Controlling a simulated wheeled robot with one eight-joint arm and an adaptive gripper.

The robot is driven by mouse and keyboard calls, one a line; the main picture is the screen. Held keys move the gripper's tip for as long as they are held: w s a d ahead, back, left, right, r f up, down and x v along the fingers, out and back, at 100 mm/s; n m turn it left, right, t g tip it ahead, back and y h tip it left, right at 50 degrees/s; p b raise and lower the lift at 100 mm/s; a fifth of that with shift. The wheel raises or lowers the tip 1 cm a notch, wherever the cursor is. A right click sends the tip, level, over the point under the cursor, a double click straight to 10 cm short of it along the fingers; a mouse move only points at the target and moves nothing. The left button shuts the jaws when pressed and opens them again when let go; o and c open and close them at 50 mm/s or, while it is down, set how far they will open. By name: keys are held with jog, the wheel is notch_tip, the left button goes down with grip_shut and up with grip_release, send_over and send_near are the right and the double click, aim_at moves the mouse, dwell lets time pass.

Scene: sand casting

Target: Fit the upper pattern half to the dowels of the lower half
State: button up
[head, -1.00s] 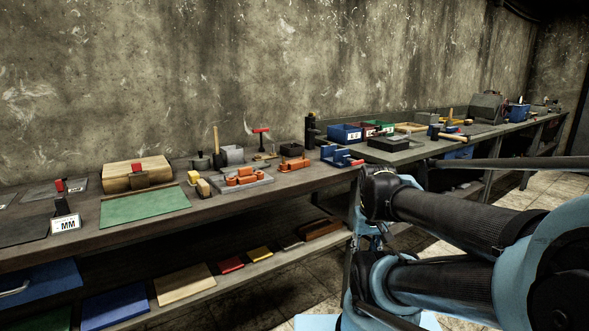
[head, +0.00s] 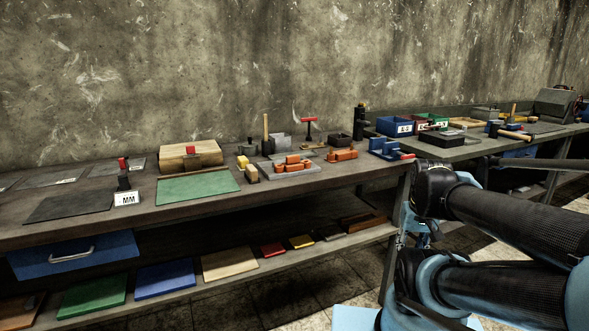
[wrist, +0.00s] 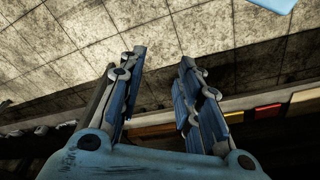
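An orange pattern piece with raised parts (head: 292,161) lies on a grey plate (head: 272,174) on the bench. A second orange piece (head: 341,155) lies just to its right, apart from it. Which is the upper half and which the lower, and any dowels, are too small to tell. My gripper (wrist: 163,55) is open and empty in the wrist view, its two blue fingers apart above the tiled floor. It is away from both orange pieces, which do not show in the wrist view.
A green mat (head: 198,186), a wooden block (head: 190,156) and a black stand with a white MM label (head: 127,198) are to the left. A blue clamp-like tool (head: 388,148) and blue bin (head: 395,126) are to the right. The lower shelf (head: 330,244) holds coloured boards.

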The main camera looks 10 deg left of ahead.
jog(key=o, duration=0.4)
jog(key=shift+s+r, duration=0.15)
jog(key=o, duration=0.4)
jog(key=shift+w+a+r+n, duration=0.15)
jog(key=shift+a+r+n, duration=0.1)
jog(key=shift+r, duration=0.4)
jog(key=shift+w+a+r+n, duration=0.1)
jog(key=shift+r+n, duration=0.15)
jog(key=shift+r, duration=0.35)
jog(key=w+a+r+n, duration=0.45)
jog(key=w+r, duration=0.25)
jog(key=r, duration=0.3)
notch_tip(320, 180, up, 20)
jog(key=n+g, duration=0.2)
jog(key=n, duration=1.7)
send_over(293, 163)
jog(key=w, duration=0.1)
jog(key=f, duration=1.1)
jog(key=shift+w+a+f, duration=0.1)
jog(key=shift+w+a, duration=0.1)
jog(key=shift+a, duration=0.05)
jog(key=shift+s+d+f, duration=0.1)
jog(key=shift+f, duration=1.45)
jog(key=shift+s+d+f, duration=0.1)
jog(key=shift+f, duration=1.4)
